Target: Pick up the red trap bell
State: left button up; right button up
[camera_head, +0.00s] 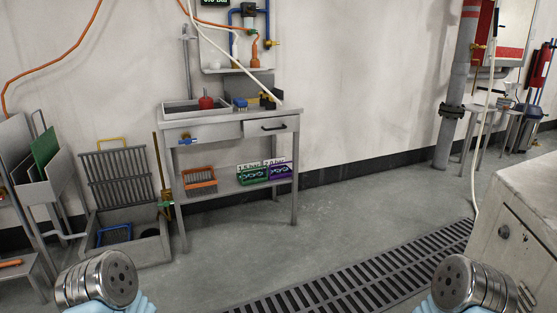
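The red trap bell (206,103) is a small red, rounded thing with a narrow top. It sits in a shallow grey tray (181,115) on the left part of a grey metal bench (240,121) against the wall. Its lower edge is partly hidden by the tray rim. Round metal ends of my two arms show at the bottom left and bottom right, far in front of the bench. No gripper fingers show on either side.
A blue item (240,103) lies right of the tray. The bench's lower shelf holds an orange basket (200,178) and green (252,174) and purple crates. A grey cabinet (515,235) stands at right. Open floor with a drain grate (350,283) lies before the bench.

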aim_at(205, 102)
jog(key=i+u, duration=0.1)
jog(key=i, duration=0.5)
jog(key=i+l, duration=0.15)
jog(key=i, duration=0.45)
jog(key=i+l+u, duration=0.15)
jog(key=i, duration=0.5)
jog(key=i+l+u, duration=0.1)
jog(key=i, duration=0.5)
